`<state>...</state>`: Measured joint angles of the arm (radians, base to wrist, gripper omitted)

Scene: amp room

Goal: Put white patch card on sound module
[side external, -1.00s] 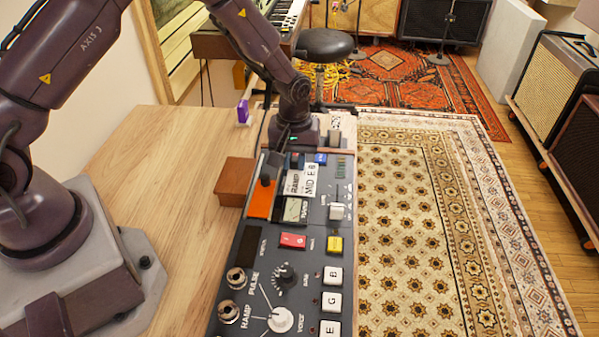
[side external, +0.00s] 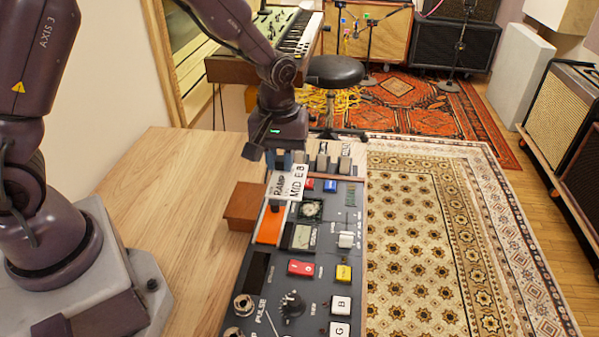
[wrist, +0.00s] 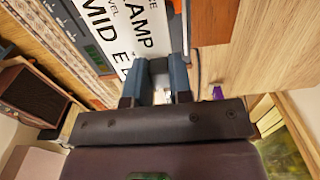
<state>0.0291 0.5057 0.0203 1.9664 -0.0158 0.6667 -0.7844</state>
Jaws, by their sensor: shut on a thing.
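The white patch card (side external: 287,186), with black lettering including "RAMP" and "MID", is held at the far end of the sound module (side external: 325,272). My gripper (side external: 279,160) is shut on the card's far edge, with its blue fingers just above it. In the wrist view the card (wrist: 121,38) extends from between the fingertips (wrist: 157,80) toward the top of the picture. The card covers part of the module's panel in the side view. I cannot tell whether it touches the module.
The module carries raised knobs, sliders and keys, including a red button (side external: 300,268) and a yellow one (side external: 343,273). The wooden table (side external: 170,210) is mostly clear at left.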

